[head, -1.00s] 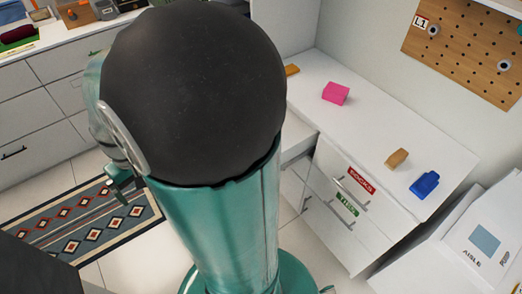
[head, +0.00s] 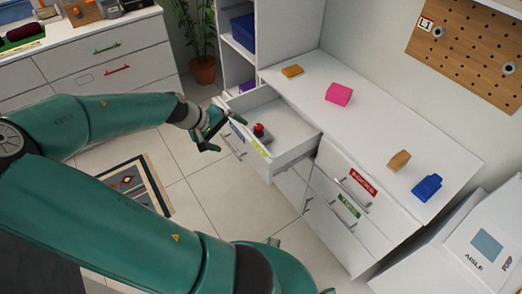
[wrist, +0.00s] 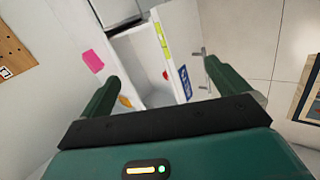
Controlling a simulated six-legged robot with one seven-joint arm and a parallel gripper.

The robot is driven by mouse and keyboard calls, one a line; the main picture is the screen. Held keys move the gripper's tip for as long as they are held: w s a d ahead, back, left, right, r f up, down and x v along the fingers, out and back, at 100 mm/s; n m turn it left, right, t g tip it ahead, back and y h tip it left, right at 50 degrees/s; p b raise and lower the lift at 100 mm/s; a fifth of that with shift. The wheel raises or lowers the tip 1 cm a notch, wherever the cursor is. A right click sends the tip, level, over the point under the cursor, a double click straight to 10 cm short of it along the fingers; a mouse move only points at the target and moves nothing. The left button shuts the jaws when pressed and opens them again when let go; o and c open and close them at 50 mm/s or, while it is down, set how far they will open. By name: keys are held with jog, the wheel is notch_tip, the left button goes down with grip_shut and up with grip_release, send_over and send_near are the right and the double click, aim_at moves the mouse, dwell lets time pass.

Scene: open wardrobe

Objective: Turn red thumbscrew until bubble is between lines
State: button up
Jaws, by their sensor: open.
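A small red knob (head: 258,129), which looks like the thumbscrew, stands on a dark base inside the open white drawer (head: 296,152). It shows partly as a red spot in the wrist view (wrist: 165,75). A yellow-green strip (head: 258,147) lies along the drawer's front edge and may be the level; it also shows in the wrist view (wrist: 160,38). I cannot make out a bubble or lines. My gripper (head: 219,132) is open and empty, just left of the drawer front and apart from the knob. Both fingers show in the wrist view (wrist: 161,72).
The white counter behind the drawer holds a pink block (head: 339,94), an orange block (head: 292,71), a tan block (head: 399,160) and a blue object (head: 427,187). A blue label (head: 237,132) is on the drawer front. The floor left of the drawer is clear around a patterned rug (head: 135,183).

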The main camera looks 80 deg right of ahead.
jog(key=x, duration=0.8)
jog(key=shift+f, duration=0.3)
jog(key=shift+r, duration=0.1)
jog(key=v, duration=0.9)
jog(key=shift+w+r, duration=0.15)
jog(key=shift+r, duration=0.2)
jog(key=shift+a, duration=0.2)
jog(key=w+a+n+t+y, duration=0.25)
jog(key=w+a, duration=0.35)
jog(key=a, duration=0.3)
jog(key=w+a+n+t+y, duration=0.1)
jog(key=w+a+t+y, duration=0.15)
jog(key=w+a, duration=0.45)
jog(key=s+a+r+n+t, duration=0.2)
jog(key=a+r+n+t, duration=0.1)
jog(key=a+r, duration=0.6)
jog(key=s+a+r+n+t, duration=0.2)
jog(key=a+r, duration=0.6)
jog(key=a, duration=0.6)
jog(key=shift+r+n+t, duration=0.4)
jog(key=shift+n+t, duration=0.25)
jog(key=shift+t, duration=0.05)
